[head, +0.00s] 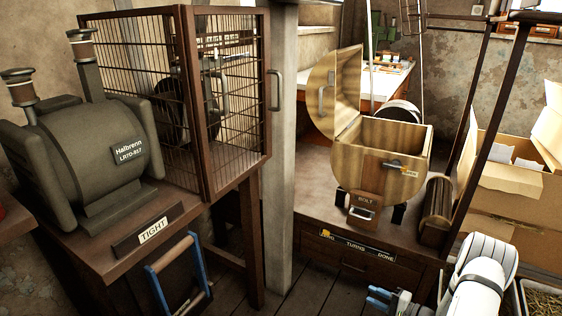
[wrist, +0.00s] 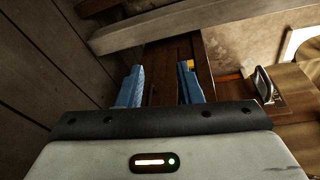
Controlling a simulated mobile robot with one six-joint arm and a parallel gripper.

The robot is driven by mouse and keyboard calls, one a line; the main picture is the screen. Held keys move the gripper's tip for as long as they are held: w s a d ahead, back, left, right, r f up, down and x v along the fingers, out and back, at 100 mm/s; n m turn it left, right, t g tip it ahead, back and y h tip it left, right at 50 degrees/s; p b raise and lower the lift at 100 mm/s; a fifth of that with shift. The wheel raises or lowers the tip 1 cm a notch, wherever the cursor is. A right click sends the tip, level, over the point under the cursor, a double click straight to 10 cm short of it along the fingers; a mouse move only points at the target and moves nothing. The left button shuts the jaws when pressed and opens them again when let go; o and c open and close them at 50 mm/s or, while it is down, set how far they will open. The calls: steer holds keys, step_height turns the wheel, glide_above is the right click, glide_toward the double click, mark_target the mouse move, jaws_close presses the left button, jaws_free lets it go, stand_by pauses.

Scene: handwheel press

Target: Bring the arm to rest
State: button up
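My white arm (head: 480,272) reaches in at the lower right of the head view. My gripper (head: 385,301) is at its lower left end, with blue fingers, low in front of the wooden bench. In the wrist view my gripper (wrist: 160,88) shows two blue fingers standing apart, with nothing between them. Part of the gripper is cut off by the bottom edge of the head view.
A wooden drum-shaped box (head: 385,140) with its lid raised stands on the bench (head: 310,180). A barred cage (head: 150,90) and a grey machine (head: 95,150) stand at left. A pillar (head: 281,150) is between. A cardboard box (head: 500,210) is at right.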

steer(key=s+a+r+n+g+h+p, duration=0.1)
steer(key=s+a+r+n+g+p, duration=0.25)
steer(key=r, duration=0.85)
steer(key=s+a+r+n+g+p, duration=0.15)
steer(key=a+r+g+p, duration=0.35)
steer(key=r, duration=0.7)
steer(key=s+a+r+n+g+h+p, duration=0.1)
steer(key=s+a+r+n+g+p, duration=0.15)
steer(key=a+r+p, duration=0.65)
steer(key=s+r+n+t+h+p, duration=0.1)
steer(key=s+r+h+p, duration=0.2)
steer(key=s+r, duration=0.3)
steer(key=s+d+r+n+t+h+p, duration=0.1)
steer(key=s+r+h+p, duration=0.3)
steer(key=r, duration=1.1)
steer(key=s+r+n+h+p, duration=0.1)
steer(key=s+r+h+p, duration=0.2)
steer(key=s+r, duration=0.6)
steer(key=shift+d+r+t+p, duration=0.25)
steer(key=shift+r+t+p, duration=0.15)
steer(key=shift+r+p, duration=0.5)
steer(key=shift+r, duration=0.2)
steer(key=shift+c, duration=0.5)
